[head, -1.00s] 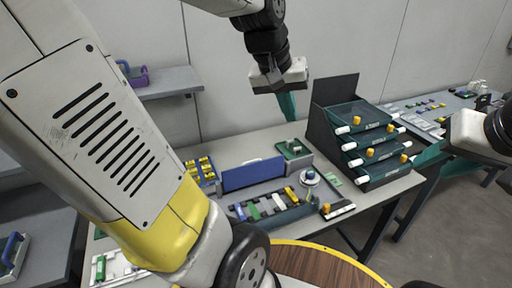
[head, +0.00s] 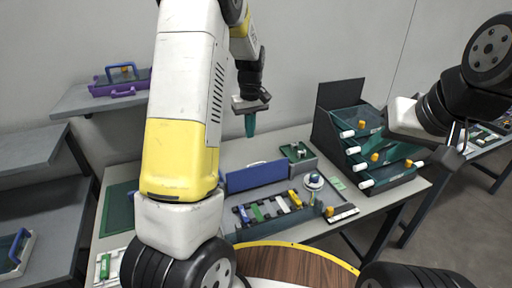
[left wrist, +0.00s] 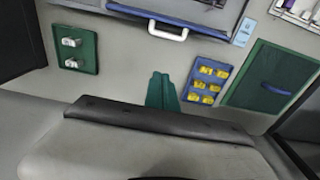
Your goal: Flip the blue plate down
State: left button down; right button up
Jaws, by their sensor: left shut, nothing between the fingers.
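The blue plate (head: 256,177) stands upright near the middle of the table in the head view, its broad face toward me. In the left wrist view, the blue plate (left wrist: 212,14) shows at the top edge, with a pale handle (left wrist: 168,34) on its near edge. My left gripper (head: 250,126) is shut and empty, above and behind the plate, apart from it. Its teal fingers also show in the left wrist view (left wrist: 161,92), pointing toward the table. My right gripper (head: 404,147) is at the right by the drawer rack; its finger gap cannot be made out.
A tray of coloured pieces (head: 245,220) lies in front of the plate. A green board (head: 288,150) is behind it to the right. The drawer rack (head: 323,131) stands at right. In the left wrist view, a blue tray with yellow pieces (left wrist: 190,87) sits beside the fingers.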

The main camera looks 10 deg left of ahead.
aim_at(257, 173)
dwell(0.3)
pick_arm(q)
notch_tip(257, 173, down, 9)
jog(key=s+d, duration=0.1)
jog(key=s, duration=0.1)
jog(key=shift+s+d, duration=0.35)
jog(key=shift+d, duration=0.05)
dwell(0.4)
